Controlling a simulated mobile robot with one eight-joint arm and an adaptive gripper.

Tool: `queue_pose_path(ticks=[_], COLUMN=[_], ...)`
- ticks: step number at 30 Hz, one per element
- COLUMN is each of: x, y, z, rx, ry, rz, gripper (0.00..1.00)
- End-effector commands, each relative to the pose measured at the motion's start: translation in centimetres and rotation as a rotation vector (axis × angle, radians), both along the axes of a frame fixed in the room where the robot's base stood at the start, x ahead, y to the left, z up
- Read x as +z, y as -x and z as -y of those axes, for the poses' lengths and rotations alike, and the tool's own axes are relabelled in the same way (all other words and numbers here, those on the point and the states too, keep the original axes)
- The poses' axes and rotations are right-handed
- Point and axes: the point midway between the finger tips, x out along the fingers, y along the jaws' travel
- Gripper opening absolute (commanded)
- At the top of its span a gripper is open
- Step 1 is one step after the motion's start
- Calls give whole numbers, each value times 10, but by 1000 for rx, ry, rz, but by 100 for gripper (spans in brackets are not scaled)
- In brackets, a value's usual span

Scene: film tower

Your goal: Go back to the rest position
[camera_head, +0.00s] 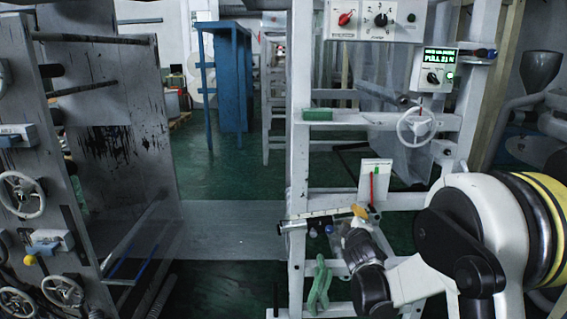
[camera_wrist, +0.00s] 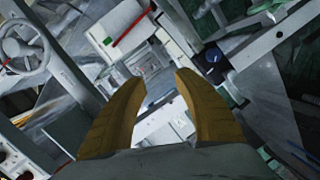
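My gripper shows in the wrist view as two yellow-brown fingers (camera_wrist: 160,100) with a clear gap between them. It is open and I see nothing held in it. In the head view my arm reaches in from the right, and a yellow fingertip of my gripper (camera_head: 359,211) shows in front of the white frame, beside a pale horizontal bar. The rest of the gripper is partly hidden by my own wrist. I cannot tell whether the fingers touch the frame.
The white frame (camera_head: 298,150) carries a handwheel (camera_head: 416,125), a lit display box (camera_head: 435,70) and a knob panel (camera_head: 375,20). Grey machinery (camera_head: 110,130) stands left. Green floor (camera_head: 240,170) lies open between.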

Motion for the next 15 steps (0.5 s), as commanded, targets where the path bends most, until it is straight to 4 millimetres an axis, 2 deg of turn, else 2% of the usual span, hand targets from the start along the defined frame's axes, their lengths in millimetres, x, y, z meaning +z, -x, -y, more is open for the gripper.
queue_pose_path(ticks=[1,5,6,10,15], x=[17,47,54,69,70], y=[17,65,82,142,231], z=[3,9,10,9,1], rx=[-26,-103,-127,-202,-300], ry=[-57,-225,-275,-439,-643], rz=[-25,-98,-121,-199,-306], gripper=[37,37,37,37,37])
